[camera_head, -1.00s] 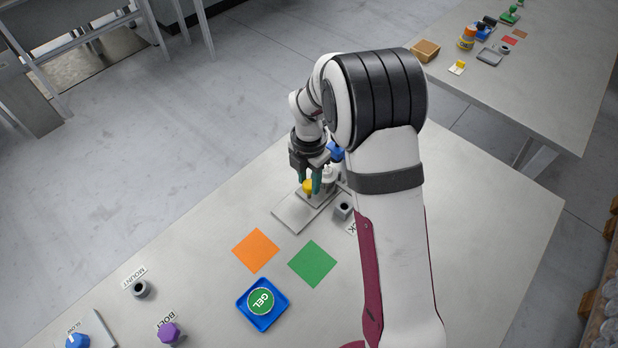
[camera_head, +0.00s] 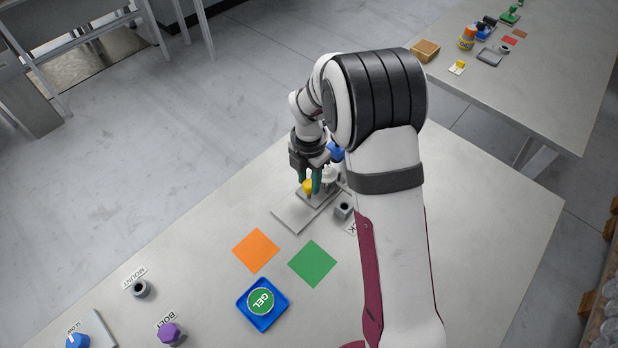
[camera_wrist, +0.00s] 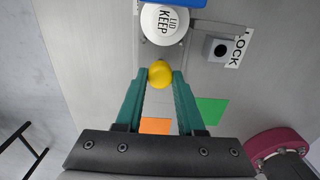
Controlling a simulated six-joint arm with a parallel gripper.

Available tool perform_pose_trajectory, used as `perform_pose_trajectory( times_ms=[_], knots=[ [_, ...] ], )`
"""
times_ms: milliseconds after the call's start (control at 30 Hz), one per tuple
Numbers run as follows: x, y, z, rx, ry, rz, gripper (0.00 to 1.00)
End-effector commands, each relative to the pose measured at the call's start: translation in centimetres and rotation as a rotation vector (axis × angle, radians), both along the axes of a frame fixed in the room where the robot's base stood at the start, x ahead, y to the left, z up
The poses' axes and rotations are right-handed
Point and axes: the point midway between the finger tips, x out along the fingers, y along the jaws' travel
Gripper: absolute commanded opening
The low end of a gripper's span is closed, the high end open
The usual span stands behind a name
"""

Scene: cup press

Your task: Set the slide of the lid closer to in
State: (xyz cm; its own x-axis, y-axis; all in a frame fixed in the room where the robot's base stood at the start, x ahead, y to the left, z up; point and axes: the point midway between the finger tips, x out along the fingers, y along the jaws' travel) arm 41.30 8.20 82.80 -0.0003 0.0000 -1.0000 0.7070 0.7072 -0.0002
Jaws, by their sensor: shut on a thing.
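The lid closer stands on a grey base plate (camera_head: 288,214) at the middle of the table, partly hidden behind my arm in the head view. Its slide has a yellow knob (camera_head: 308,187). My gripper (camera_head: 311,183) is down at this knob, and its teal fingers are shut on it. In the wrist view the yellow knob (camera_wrist: 160,74) sits between the fingertips. Just beyond it is a white round piece (camera_wrist: 165,23) marked "KEEP LID", with a blue part (camera_wrist: 190,3) behind. I cannot read any mark for the slide's in position.
A grey block with a dark hole (camera_head: 344,210), labelled LOCK, stands right of the base. Orange (camera_head: 256,250) and green (camera_head: 313,264) squares lie in front. A blue tray (camera_head: 243,312) holds a GEL piece. A purple knob (camera_head: 169,333) and grey mount (camera_head: 140,288) are front left.

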Motion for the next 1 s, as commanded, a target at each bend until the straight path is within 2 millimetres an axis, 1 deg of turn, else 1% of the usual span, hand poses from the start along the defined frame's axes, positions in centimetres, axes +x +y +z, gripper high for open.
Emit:
perform_pose_trajectory(
  times_ms=[267, 533, 833, 867, 1000],
  knots=[
    [0.1, -0.1, 0.1, 0.0, -0.001, -0.001, 0.0],
    [2.5, -2.5, 0.1, 0.001, -0.002, -0.002, 0.0],
    [2.9, -2.8, 0.1, -0.002, -0.006, 0.001, 0.0],
    [2.9, -2.9, 0.1, -0.003, -0.007, 0.001, 0.42],
    [2.8, -2.8, 0.1, -0.002, -0.005, 0.001, 0.67]
  ],
)
